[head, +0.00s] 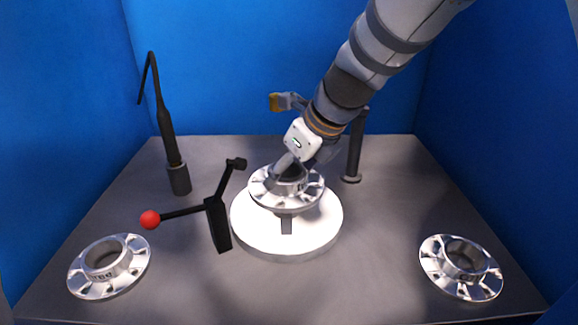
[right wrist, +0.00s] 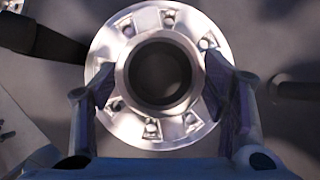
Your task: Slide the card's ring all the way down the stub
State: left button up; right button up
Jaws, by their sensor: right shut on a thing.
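My right gripper (head: 291,166) comes down from the upper right and is shut on a silver flanged ring (head: 308,193), held over a round white platform (head: 325,228). In the right wrist view the flanged ring (right wrist: 160,133) faces me, with a finger on either side of its raised collar and the gripper (right wrist: 160,92) across it. A dark upright piece (head: 287,225) shows below the flange in front; I cannot tell whether it is the stub or whether the ring touches it. The ring's centre looks dark. No card is clearly recognisable. My left gripper is not in view.
Similar flanged parts lie at the front left (head: 106,268) and front right (head: 462,268). A black lever with a red ball (head: 150,220) stands close left of the platform. A black post with a thin wand (head: 168,135) stands back left, another dark post (head: 355,150) behind right. Blue walls surround the table.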

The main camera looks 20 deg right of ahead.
jog(key=shift+f, duration=0.3)
jog(key=o, duration=1.9)
jog(key=shift+o, duration=0.6)
jog(key=shift+f, duration=0.1)
